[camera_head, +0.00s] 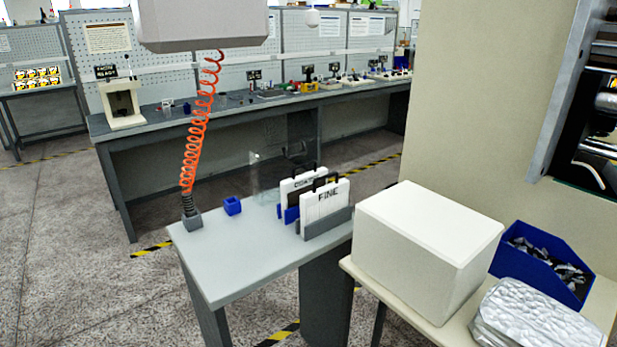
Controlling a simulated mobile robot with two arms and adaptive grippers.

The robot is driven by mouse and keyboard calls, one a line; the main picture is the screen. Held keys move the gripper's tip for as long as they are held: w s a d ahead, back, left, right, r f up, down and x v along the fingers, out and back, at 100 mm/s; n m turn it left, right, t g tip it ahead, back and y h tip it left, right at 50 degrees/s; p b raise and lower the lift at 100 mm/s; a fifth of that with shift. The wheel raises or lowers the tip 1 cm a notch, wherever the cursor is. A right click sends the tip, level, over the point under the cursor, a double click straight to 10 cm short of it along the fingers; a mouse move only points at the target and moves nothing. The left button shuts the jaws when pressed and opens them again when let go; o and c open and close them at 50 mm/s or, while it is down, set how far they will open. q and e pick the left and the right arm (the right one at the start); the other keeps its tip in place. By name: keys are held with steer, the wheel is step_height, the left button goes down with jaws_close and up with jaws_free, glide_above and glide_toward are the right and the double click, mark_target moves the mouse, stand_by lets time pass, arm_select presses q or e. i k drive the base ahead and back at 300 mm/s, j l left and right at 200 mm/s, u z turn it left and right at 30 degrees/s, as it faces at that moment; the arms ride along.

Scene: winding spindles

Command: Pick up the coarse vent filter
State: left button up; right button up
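A white panel with a dark handle (296,182) stands upright toward the back of a small grey table. Its label is partly covered and too small to read fully; it may be the coarse vent filter. A second white panel marked "FINE" (327,204) stands in front of it and to the right, also with a dark handle on top. The front panel sits in a grey slotted holder (328,226). A blue part (291,214) shows at the left beside the rear panel. Neither of my grippers is in view.
The grey table (240,262) is clear at the front. A small blue cup (232,205) and an orange coiled hose (198,130) are on its left. A large white box (415,240), a blue bin (545,262) and a silver bundle (535,320) stand at right.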

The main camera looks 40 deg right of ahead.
mark_target(291, 188)
steer(key=i+z, duration=0.25)
steer(key=i, duration=0.15)
steer(key=i+j+z, duration=0.5)
steer(key=i, duration=0.2)
steer(key=i+l, duration=0.05)
steer(key=l, duration=0.05)
